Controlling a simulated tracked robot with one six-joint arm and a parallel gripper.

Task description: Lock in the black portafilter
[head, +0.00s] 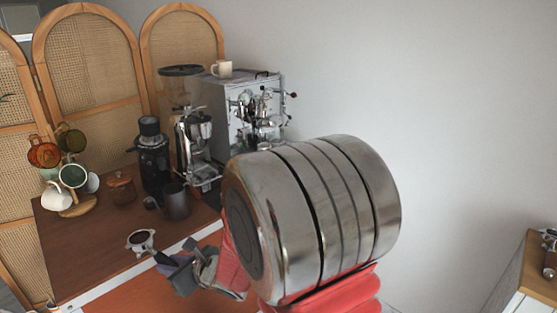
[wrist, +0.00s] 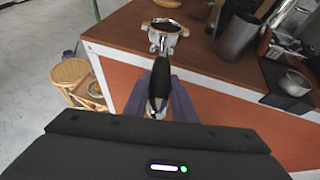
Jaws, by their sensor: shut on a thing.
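The black-handled portafilter (head: 141,239) is at the front edge of the wooden counter in the head view, its basket filled with dark grounds. In the wrist view, the portafilter (wrist: 161,72) points away from me, with its metal head over the counter and its black handle toward me. My gripper (wrist: 158,108) is shut on the handle; its fingers lie on both sides of it. In the head view my gripper (head: 172,268) is partly hidden by my own arm. The espresso machine (head: 250,108) stands at the back right of the counter; my arm covers its lower part.
A black grinder (head: 152,165), a taller grinder (head: 195,140) and a metal pitcher (head: 177,200) stand between the portafilter and the machine. A mug tree with cups (head: 73,177) is at the left. A rattan stool (wrist: 72,75) stands on the floor.

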